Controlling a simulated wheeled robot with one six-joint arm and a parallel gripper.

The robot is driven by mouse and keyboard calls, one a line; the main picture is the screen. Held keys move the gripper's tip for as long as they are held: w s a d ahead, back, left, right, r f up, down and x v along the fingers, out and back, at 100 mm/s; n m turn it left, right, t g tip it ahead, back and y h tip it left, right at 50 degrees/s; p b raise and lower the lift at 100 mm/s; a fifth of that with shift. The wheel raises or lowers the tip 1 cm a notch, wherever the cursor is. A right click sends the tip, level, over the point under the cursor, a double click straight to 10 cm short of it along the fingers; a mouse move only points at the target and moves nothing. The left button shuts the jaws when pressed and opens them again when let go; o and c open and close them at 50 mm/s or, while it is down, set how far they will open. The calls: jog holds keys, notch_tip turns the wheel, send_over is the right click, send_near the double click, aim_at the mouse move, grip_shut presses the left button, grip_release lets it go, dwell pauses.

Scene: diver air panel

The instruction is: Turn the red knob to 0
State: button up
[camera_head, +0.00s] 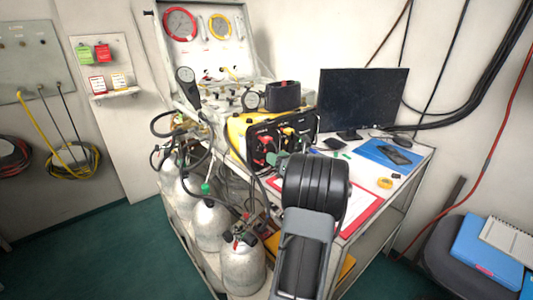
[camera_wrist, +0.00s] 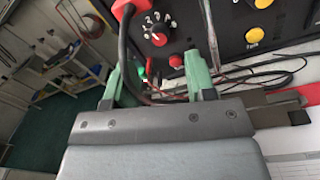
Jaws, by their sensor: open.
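The red knob (camera_wrist: 158,39) is on a black panel, on a dial with white numbers around it, in the upper middle of the wrist view. Which number it points at is too small to read surely. My gripper (camera_wrist: 158,62) is open, its two green fingers apart, one left and one right of the knob's line. The fingers appear short of the knob, with nothing between them held. In the head view the panel is the front of a yellow case (camera_head: 237,133) on the desk; my gripper (camera_head: 276,161) is close in front, and my arm hides part of it.
A thick cable with a red plug (camera_wrist: 122,11) hangs left of the knob and passes by the left finger. Yellow knobs (camera_wrist: 263,4) are on the panel to the right. Metal cylinders (camera_head: 211,222) stand left of the desk. A monitor (camera_head: 362,98) stands behind.

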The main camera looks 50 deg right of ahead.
aim_at(265, 151)
jog(key=shift+w+d, duration=0.2)
jog(key=shift+w, duration=2.65)
jog(key=c, duration=0.9)
